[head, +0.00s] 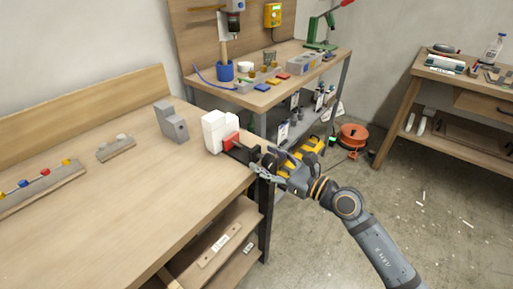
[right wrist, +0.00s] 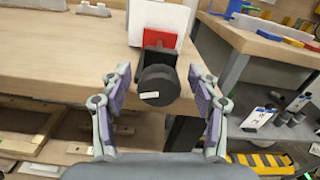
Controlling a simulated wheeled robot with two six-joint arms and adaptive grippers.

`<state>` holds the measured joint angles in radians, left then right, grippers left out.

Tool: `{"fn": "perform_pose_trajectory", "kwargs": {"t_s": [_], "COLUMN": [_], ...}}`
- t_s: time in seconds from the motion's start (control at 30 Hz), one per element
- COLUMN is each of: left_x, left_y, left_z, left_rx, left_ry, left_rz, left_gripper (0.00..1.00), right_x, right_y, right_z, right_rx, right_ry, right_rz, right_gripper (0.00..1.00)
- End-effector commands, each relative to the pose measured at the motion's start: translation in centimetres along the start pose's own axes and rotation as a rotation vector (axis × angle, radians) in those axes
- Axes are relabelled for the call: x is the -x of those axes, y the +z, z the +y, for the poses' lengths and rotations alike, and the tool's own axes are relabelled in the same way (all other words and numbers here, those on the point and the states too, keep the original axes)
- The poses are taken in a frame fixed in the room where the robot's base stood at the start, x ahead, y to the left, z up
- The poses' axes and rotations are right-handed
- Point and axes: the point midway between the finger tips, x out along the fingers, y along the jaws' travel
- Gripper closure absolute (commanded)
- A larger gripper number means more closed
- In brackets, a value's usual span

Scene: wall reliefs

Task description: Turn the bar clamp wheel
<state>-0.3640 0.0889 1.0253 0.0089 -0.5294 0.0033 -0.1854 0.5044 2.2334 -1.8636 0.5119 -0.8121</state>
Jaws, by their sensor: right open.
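The bar clamp shows at the corner of the wooden workbench, with a red block (head: 231,139) against white blocks (head: 213,131) and a dark body (head: 241,153) reaching over the edge. In the right wrist view, its round black wheel (right wrist: 158,85) with a small white mark faces the camera. My right gripper (head: 266,165) is at the wheel, its open fingers (right wrist: 160,108) standing on either side of it with gaps, apart from it. In the head view the gripper hides most of the wheel. My left gripper is not in view.
The wooden workbench (head: 110,200) holds a grey stepped block (head: 171,122) and a rail with coloured knobs (head: 40,188). A second bench (head: 245,97) with tools stands behind. A yellow-and-black item (head: 300,152) is low behind my gripper. Open floor (head: 440,215) lies to the right.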

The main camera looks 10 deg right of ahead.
Motion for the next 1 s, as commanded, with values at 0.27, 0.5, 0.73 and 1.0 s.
{"fn": "perform_pose_trajectory", "kwargs": {"t_s": [0.27, 0.5, 0.73, 1.0], "left_x": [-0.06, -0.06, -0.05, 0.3], "left_y": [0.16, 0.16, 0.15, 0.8], "left_z": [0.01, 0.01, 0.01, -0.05], "left_rx": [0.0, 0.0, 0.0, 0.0], "left_ry": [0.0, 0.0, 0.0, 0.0], "left_rz": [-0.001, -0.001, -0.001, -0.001], "left_gripper": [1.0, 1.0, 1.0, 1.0], "right_x": [0.06, 0.05, 0.05, 0.06], "right_y": [-0.03, -0.02, -0.02, 0.21], "right_z": [0.15, 0.13, 0.13, 0.09], "right_rx": [0.0, 0.0, 0.0, -0.053], "right_ry": [-0.001, -0.001, -0.001, -0.002], "right_rz": [0.0, 0.0, 0.0, 0.0], "right_gripper": [0.38, 0.67, 0.94, 0.94]}}
